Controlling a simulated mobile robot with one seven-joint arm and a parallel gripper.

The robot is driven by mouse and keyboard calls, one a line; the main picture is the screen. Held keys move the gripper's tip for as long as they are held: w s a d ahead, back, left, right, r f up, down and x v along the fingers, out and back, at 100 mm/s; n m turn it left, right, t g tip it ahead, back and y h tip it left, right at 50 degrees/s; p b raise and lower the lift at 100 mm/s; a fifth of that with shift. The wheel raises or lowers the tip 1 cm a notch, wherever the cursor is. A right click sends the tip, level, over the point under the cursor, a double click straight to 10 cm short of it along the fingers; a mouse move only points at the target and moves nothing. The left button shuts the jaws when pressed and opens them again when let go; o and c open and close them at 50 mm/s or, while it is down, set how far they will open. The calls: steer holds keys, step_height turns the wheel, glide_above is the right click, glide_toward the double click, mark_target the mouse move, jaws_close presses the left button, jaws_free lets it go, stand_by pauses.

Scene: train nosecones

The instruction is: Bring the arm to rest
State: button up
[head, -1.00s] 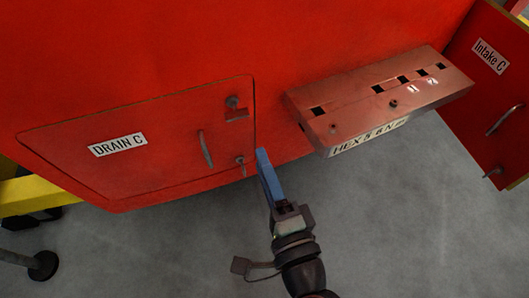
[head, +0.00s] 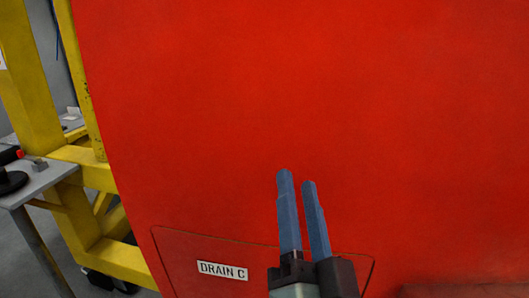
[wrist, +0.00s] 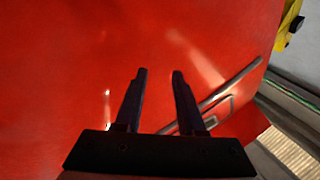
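My gripper (head: 296,180) stands upright in front of the large red nosecone (head: 220,110) in the head view. Its two blue fingers are apart with nothing between them. In the wrist view the gripper (wrist: 160,73) also shows a clear gap between dark fingers, with the red surface (wrist: 70,60) behind. The head view shows the upper part of the DRAIN C hatch (head: 185,250) behind and below the fingers. Its lower part is cut off by the frame. I cannot tell how far the fingertips are from the red surface.
A yellow frame (head: 30,85) stands at the left, beside a grey table (head: 45,177) with small items on it. A reddish ledge (head: 455,291) shows at the bottom right. The wrist view shows a grey rail (wrist: 222,93) at the right.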

steer(key=s+a+r+n+t+p, duration=0.15)
steer(key=r+p, duration=0.25)
steer(key=r, duration=0.8)
steer(key=s+a+r+n+t+h+p, duration=0.1)
steer(key=s+r+n+t+p, duration=0.2)
steer(key=r, duration=0.8)
steer(key=s+a+r+n+p, duration=0.25)
steer(key=r+p, duration=0.25)
steer(key=r, duration=0.7)
step_height(320, 180, down, 68)
steer(key=b, duration=6.7)
steer(key=shift+w+d+b, duration=0.2)
steer(key=shift+d+b, duration=0.1)
steer(key=shift+d, duration=0.1)
